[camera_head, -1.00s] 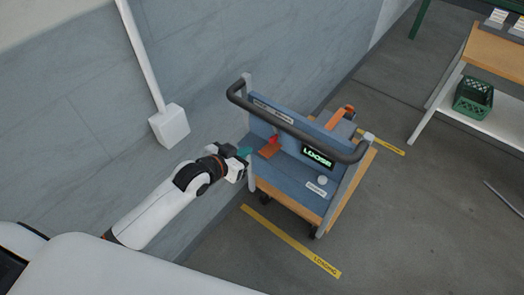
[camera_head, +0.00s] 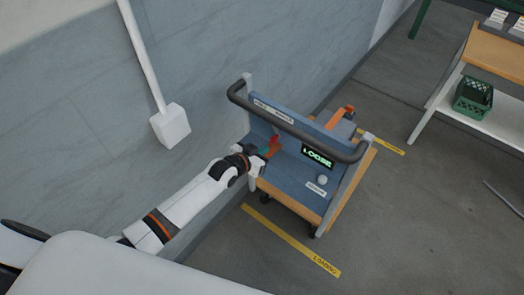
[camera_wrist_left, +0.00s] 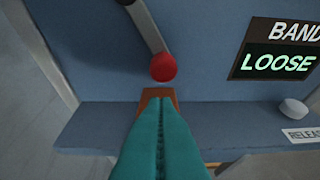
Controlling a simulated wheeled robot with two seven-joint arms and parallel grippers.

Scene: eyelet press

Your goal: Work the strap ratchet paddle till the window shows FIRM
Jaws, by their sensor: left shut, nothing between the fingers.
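The display window (camera_head: 317,156) on the blue panel reads LOOSE; in the left wrist view the window (camera_wrist_left: 278,63) shows BAND above LOOSE. A lever with a red knob (camera_wrist_left: 163,67) hangs on the panel. Just below the knob is an orange piece (camera_wrist_left: 158,95), perhaps the paddle, mostly hidden behind my fingers. My left gripper (camera_head: 265,153) is at the left side of the panel. Its teal fingers (camera_wrist_left: 160,110) are shut with nothing between them, and their tips overlap the orange piece in view; I cannot tell if they touch. My right gripper is not in view.
A white round button (camera_wrist_left: 293,107) sits by a RELEASE label at the right of the ledge. A dark handlebar (camera_head: 298,130) spans the cart above the panel. A grey wall stands at left, and a workbench with a green crate (camera_head: 473,98) at far right.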

